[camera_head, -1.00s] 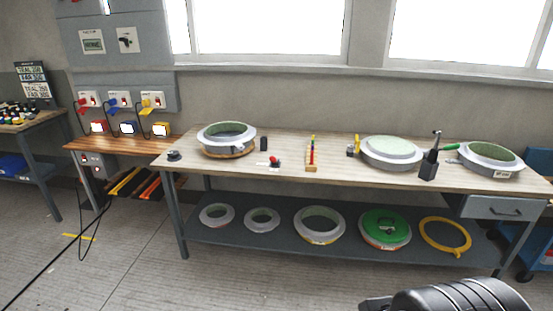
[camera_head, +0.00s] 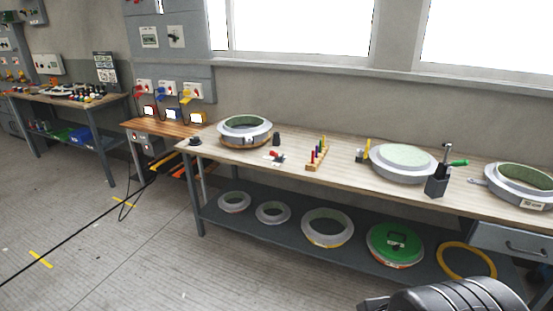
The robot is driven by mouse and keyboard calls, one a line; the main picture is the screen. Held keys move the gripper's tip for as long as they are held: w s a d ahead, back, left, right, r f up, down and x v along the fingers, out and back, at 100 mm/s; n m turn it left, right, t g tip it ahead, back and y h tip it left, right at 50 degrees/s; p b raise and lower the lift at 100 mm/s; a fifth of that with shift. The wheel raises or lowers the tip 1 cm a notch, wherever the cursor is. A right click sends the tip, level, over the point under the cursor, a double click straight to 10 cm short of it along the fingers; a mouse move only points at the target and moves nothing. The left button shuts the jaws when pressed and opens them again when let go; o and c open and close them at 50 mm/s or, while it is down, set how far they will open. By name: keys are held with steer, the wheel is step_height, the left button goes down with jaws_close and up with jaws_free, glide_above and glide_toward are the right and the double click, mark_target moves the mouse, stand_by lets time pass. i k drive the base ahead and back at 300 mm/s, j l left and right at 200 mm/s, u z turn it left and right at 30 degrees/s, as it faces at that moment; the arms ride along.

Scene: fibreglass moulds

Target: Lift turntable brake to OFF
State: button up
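The turntable (camera_head: 245,142) is a round wooden base near the left end of the long bench, with a grey ring mould (camera_head: 262,128) on it. A small red-handled device (camera_head: 275,156) on a pale plate lies on the bench just in front of it and looks like the brake. Its lever position and any OFF mark are too small to read. A black ribbed part of mine, apparently my gripper (camera_head: 380,303), shows at the bottom right edge, far from the bench top. Its fingers cannot be made out clearly.
The long bench (camera_head: 345,184) also holds a peg rack (camera_head: 317,154), a pale disc mould (camera_head: 403,160), a black tool holder (camera_head: 437,185) and another ring mould (camera_head: 522,180). Moulds fill its lower shelf. A cable (camera_head: 75,236) crosses the floor at left. The floor in front is otherwise open.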

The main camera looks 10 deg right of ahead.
mark_target(273, 153)
steer(key=i+j+z, duration=0.15)
steer(key=z, duration=0.35)
steer(key=i+j+z, duration=0.15)
steer(key=z, duration=0.35)
steer(key=j+z, duration=0.3)
steer(key=z, duration=0.2)
steer(key=i+j+z, duration=0.3)
steer(key=j, duration=1.2)
steer(key=j+z, duration=0.25)
steer(key=j, duration=1.25)
